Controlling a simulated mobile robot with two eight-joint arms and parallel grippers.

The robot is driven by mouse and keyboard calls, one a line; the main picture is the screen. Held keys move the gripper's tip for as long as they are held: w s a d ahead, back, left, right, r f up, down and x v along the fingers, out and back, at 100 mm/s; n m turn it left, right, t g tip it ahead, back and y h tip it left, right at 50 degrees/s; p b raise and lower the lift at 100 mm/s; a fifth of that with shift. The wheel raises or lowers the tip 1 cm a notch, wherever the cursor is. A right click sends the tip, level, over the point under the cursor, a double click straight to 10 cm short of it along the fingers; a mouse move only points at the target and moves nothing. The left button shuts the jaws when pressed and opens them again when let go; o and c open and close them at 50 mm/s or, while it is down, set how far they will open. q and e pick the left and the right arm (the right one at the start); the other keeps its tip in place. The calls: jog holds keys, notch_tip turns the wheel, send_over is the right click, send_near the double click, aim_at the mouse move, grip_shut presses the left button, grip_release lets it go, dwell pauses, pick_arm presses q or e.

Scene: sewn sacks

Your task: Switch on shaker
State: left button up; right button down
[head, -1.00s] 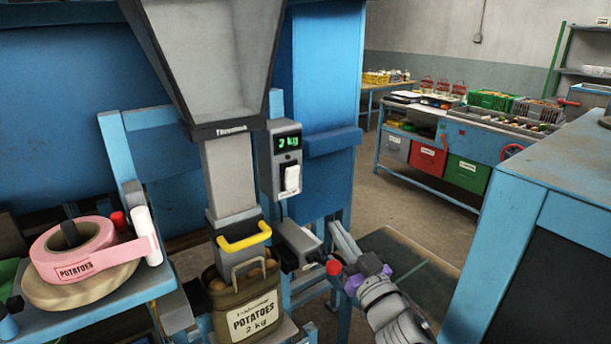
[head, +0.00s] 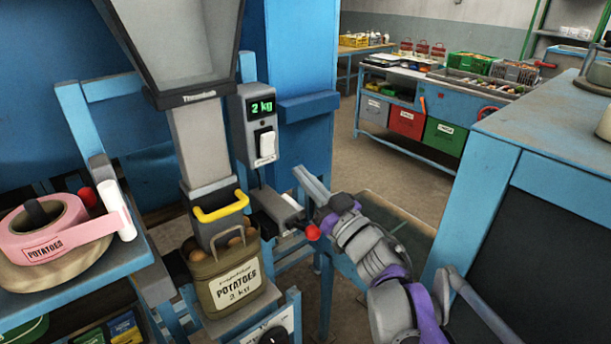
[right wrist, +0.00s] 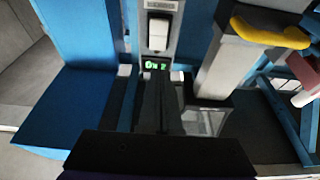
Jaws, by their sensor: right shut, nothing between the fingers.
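A grey control box (head: 240,130) hangs beside the hopper (head: 172,45). The switch also shows in the right wrist view (right wrist: 158,32), upside down above the display. My right gripper (head: 299,172) is shut and empty, its fingers up to the right of and below the switch, apart from it. In the right wrist view its dark fingertips (right wrist: 162,78) point towards the display. Which control is the shaker's, I cannot tell. My left gripper is out of view.
An olive sack (head: 215,290) labelled potatoes stands under the spout, with a yellow handle (head: 221,207) above it. A red knob (head: 313,233) is below my right gripper. Pink tape (head: 45,230) lies on the left shelf. A blue cabinet (head: 500,180) stands at right.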

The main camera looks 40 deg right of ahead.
aim_at(267, 136)
jog(key=p+x, duration=0.1)
jog(key=x, duration=0.9)
jog(key=shift+w+p, duration=0.3)
